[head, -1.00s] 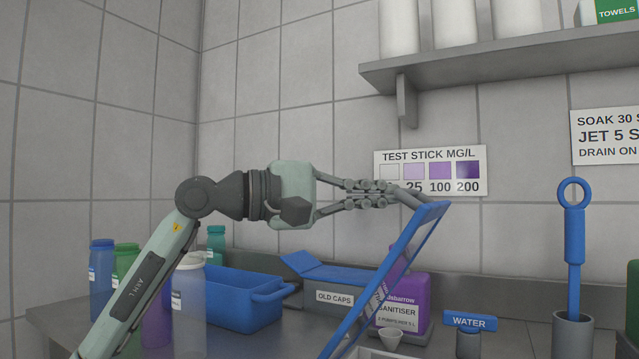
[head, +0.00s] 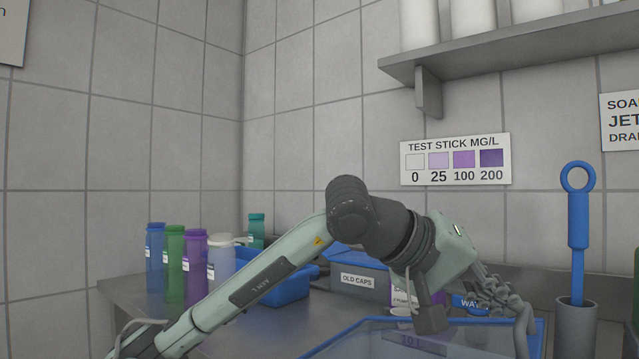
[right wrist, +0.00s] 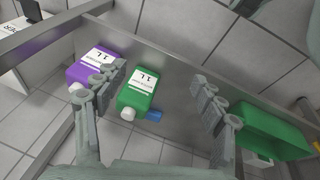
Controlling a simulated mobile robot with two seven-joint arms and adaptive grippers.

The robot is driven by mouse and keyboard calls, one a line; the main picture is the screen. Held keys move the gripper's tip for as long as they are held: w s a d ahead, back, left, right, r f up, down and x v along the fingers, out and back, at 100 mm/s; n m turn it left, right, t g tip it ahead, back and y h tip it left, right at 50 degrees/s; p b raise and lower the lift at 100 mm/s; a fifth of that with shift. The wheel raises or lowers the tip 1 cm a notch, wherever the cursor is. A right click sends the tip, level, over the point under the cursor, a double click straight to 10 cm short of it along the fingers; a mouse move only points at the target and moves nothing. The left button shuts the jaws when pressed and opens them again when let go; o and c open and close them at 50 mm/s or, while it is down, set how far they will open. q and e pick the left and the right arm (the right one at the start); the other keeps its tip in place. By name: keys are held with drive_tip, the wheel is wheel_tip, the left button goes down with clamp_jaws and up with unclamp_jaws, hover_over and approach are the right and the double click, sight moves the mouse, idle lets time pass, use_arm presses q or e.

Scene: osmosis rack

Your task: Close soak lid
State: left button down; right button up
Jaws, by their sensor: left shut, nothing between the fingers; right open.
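The soak lid (head: 375,326) is a clear panel in a blue frame at the bottom of the head view. It now looks close to flat; its front part is cut off by the picture edge. My left gripper (head: 520,318) is shut and empty, pointing down at the lid's right end. I cannot tell whether its fingertips touch the frame. My left forearm and wrist cross over the lid. The tub under the lid is mostly hidden. My right gripper (right wrist: 160,100) shows only in the right wrist view, open, with nothing between its fingers.
Behind the lid are a blue bin (head: 285,288), an OLD CAPS box (head: 362,283) and a blue brush in a grey holder (head: 576,330). Several bottles (head: 190,265) stand at the left. The right wrist view shows purple (right wrist: 95,68) and green (right wrist: 138,88) jugs.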

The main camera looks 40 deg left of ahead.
sight(514, 358)
use_arm(q)
drive_tip(key=shift+y, duration=0.4)
drive_tip(key=f, duration=0.1)
drive_tip(key=d+f+b, duration=0.1)
drive_tip(key=f, duration=0.1)
drive_tip(key=f+b, duration=0.1)
drive_tip(key=shift+d+f, duration=0.25)
drive_tip(key=shift+f, duration=0.1)
drive_tip(key=shift+d+f+b, duration=0.1)
drive_tip(key=shift+f+b, duration=0.2)
use_arm(e)
drive_tip(key=d+v, duration=0.1)
drive_tip(key=v, duration=0.6)
use_arm(q)
drive_tip(key=shift+s+d+f+b, duration=0.1)
drive_tip(key=shift+f+b, duration=0.2)
drive_tip(key=shift+f, duration=0.25)
use_arm(e)
drive_tip(key=w+a+t, duration=0.2)
drive_tip(key=w, duration=0.1)
drive_tip(key=w+a+r, duration=0.1)
drive_tip(key=shift+w+t+y, duration=0.15)
drive_tip(key=shift+t+y, duration=0.15)
drive_tip(key=shift+t, duration=0.1)
